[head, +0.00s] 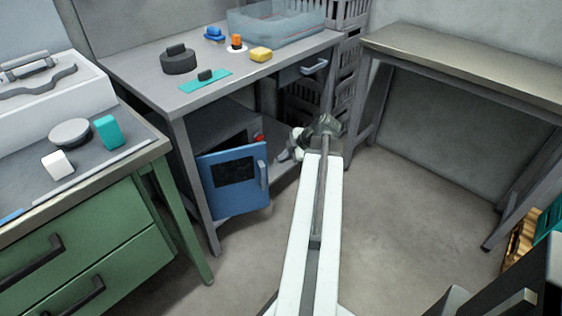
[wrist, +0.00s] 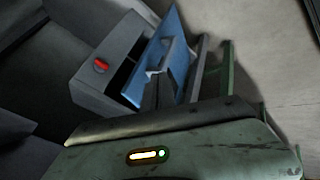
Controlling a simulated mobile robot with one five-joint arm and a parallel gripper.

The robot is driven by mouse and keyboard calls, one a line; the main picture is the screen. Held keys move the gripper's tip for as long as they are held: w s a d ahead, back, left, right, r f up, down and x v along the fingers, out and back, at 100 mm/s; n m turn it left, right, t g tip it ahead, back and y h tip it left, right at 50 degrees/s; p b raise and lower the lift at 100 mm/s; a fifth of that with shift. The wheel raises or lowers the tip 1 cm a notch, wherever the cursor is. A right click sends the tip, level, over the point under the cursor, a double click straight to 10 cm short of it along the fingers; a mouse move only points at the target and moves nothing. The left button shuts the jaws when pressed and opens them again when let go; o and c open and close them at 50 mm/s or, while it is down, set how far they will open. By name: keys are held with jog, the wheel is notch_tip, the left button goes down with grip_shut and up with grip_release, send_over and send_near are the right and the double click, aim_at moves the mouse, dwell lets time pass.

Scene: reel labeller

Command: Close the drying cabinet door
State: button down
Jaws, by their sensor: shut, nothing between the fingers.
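The drying cabinet (head: 222,128) is a grey box under the grey workbench, with a red knob on its front. Its blue door (head: 222,198) has a dark window and a pale handle (head: 263,175), and stands open. In the wrist view the cabinet (wrist: 108,62) shows with the red knob, and the door (wrist: 176,50) stands out from it with a dark gap behind. My gripper (head: 318,127) is shut and empty, right of the door and apart from it.
The workbench (head: 150,75) carries a dark reel, a yellow block and a clear bin. Its front leg stands left of the door. A green drawer unit (head: 95,240) is at left, and another table (head: 470,65) at right. The floor (head: 400,215) between is clear.

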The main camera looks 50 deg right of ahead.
aim_at(265, 163)
jog(key=w+f+b, duration=0.1)
jog(key=w+f, duration=0.1)
jog(key=w+d+f+b, duration=0.1)
jog(key=w+f+b, duration=0.1)
jog(key=w, duration=0.1)
jog(key=w+f+b, duration=0.2)
jog(key=w, duration=0.1)
jog(key=shift+d+f, duration=0.1)
jog(key=shift+d, duration=0.2)
